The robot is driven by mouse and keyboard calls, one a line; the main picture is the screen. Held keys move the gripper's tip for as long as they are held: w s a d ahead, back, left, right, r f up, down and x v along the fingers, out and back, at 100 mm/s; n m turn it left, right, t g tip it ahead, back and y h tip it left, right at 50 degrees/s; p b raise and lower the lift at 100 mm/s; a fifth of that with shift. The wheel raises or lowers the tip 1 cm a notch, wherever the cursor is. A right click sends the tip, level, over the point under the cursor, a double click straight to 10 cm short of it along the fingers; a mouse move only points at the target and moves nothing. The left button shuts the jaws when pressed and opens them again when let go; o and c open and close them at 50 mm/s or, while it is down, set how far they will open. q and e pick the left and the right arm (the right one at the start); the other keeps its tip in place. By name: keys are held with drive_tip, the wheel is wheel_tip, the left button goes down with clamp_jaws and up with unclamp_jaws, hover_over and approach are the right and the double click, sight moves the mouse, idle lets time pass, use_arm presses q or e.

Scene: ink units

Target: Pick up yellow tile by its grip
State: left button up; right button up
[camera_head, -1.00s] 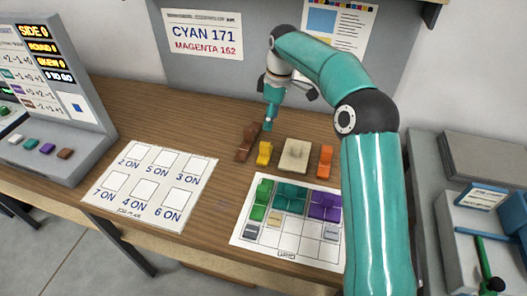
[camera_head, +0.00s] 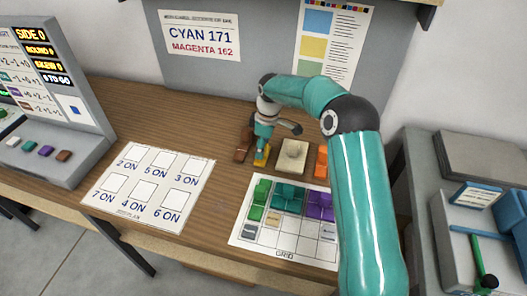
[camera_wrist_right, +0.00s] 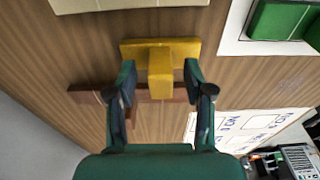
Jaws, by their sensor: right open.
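The yellow tile (camera_wrist_right: 185,49) lies on the wooden table with its raised grip (camera_wrist_right: 160,74) pointing up at the camera in the right wrist view. In the head view the yellow tile (camera_head: 261,157) is partly hidden by my right gripper. My right gripper (camera_wrist_right: 160,95) is open, with one finger on each side of the grip and a gap on both sides. In the head view my right gripper (camera_head: 262,146) is right over the tile. My left gripper does not show.
A brown tile (camera_head: 243,145) lies just left of the yellow one. A beige tile (camera_head: 292,157) and an orange tile (camera_head: 321,162) lie to the right. In front is the grid sheet (camera_head: 262,252) with green, teal and purple tiles. A number sheet (camera_head: 128,200) lies to the left.

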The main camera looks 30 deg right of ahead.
drive_tip(key=shift+c, duration=0.2)
clamp_jaws()
drive_tip(key=shift+r, duration=0.1)
